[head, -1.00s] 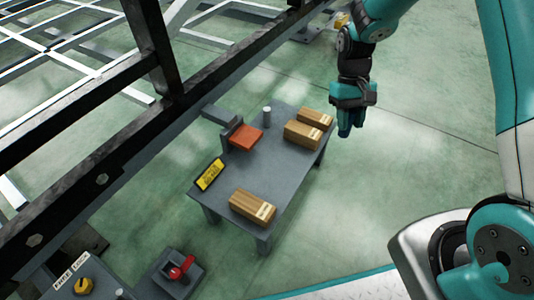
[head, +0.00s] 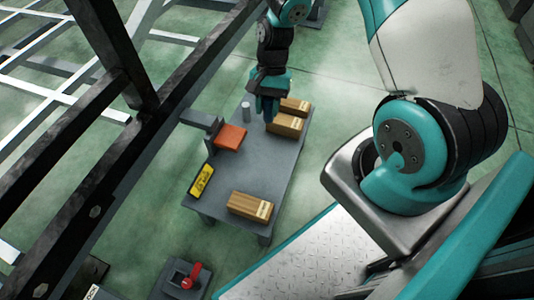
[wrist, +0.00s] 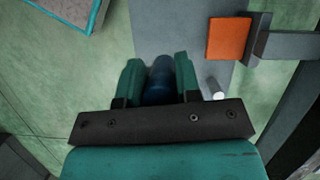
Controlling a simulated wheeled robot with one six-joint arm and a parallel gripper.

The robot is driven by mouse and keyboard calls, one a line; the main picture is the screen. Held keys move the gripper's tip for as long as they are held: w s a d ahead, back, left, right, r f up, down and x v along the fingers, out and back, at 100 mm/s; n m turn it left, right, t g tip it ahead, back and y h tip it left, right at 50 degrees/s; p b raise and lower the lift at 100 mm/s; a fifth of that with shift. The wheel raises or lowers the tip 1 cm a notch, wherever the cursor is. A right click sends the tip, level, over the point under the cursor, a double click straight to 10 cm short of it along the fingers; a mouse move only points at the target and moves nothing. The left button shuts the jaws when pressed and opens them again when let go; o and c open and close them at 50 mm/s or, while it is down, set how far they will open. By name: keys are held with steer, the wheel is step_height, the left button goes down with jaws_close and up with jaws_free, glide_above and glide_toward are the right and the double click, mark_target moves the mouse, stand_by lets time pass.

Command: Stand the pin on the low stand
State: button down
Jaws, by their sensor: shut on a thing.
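My gripper (head: 270,110) is shut on a dark blue rounded pin (wrist: 160,82), which shows between the two teal fingers in the wrist view. The pin's lower end is hard to make out. In the head view the gripper points down in front of the far part of the grey low stand (head: 235,178), overlapping a cardboard box in the picture. I cannot tell how high above the stand the pin is. The stand's grey top also shows ahead of the fingers in the wrist view (wrist: 180,30).
On the stand are a grey cylinder (head: 246,112), an orange block (head: 230,137) by a grey bracket, a yellow sign (head: 201,180) and cardboard boxes (head: 286,124) (head: 250,206). Dark chassis beams (head: 130,150) run along the left. The stand's middle is clear.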

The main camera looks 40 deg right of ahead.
steer(key=shift+s+m, duration=0.2)
steer(key=shift+m, duration=0.4)
step_height(320, 180, down, 20)
steer(key=b, duration=0.8)
steer(key=shift+f, duration=0.1)
steer(key=c, duration=0.8)
jaws_free()
